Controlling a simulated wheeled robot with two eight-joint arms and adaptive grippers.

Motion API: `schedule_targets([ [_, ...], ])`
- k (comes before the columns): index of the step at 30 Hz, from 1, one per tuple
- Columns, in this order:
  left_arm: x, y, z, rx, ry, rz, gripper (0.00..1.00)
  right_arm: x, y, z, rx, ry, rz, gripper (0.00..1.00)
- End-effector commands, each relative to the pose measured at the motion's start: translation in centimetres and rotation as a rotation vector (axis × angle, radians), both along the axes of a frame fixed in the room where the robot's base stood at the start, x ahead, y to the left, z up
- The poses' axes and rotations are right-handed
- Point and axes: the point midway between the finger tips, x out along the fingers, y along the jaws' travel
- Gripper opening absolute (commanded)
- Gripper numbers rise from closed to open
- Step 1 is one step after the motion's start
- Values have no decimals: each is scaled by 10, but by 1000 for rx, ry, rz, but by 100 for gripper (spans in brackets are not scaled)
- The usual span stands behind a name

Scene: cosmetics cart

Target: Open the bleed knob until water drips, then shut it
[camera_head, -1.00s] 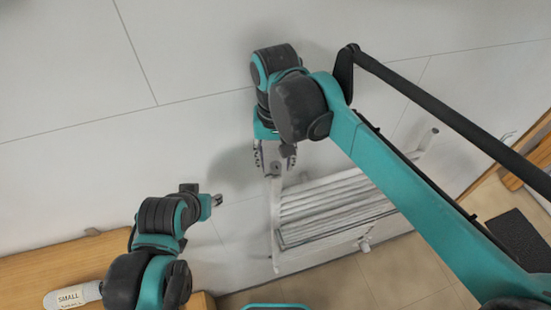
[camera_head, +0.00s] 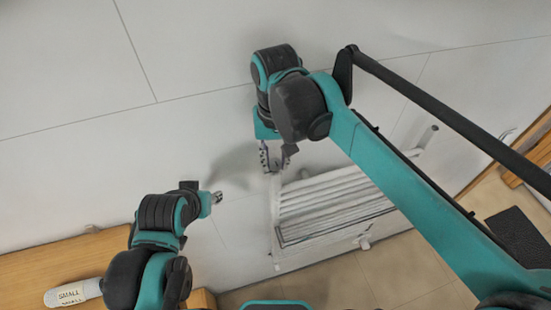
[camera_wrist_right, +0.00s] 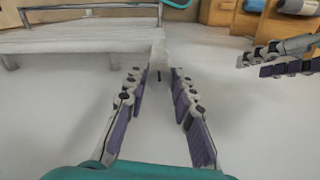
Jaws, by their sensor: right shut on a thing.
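A white radiator (camera_head: 335,207) hangs on the wall below my right gripper (camera_head: 274,165) in the head view, and it spans the upper left of the right wrist view (camera_wrist_right: 80,39). My right gripper (camera_wrist_right: 157,76) is shut at the radiator's upper left corner. Between its fingertips is the pale end of the radiator with a small dark piece, seemingly the bleed knob (camera_wrist_right: 159,76). The fingers largely hide the knob in the head view. My left gripper (camera_head: 214,198) is left of the radiator, apart from it. Its jaw opening is unclear. No water drops can be made out.
A wooden surface (camera_head: 50,262) at the lower left bears a pale rounded item labelled "SMALL" (camera_head: 73,294). A white valve (camera_head: 363,241) sits at the radiator's lower edge. A dark mat (camera_head: 515,238) lies on the tiled floor. The wall left of the radiator is bare.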

Motion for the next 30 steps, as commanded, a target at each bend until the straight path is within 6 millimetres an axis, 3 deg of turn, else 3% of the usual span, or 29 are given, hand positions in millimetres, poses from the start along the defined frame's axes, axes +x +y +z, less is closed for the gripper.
schedule_targets([
  [30,0,0,-17,0,0,0,40,1,0,0,0,-5,844,0],
])
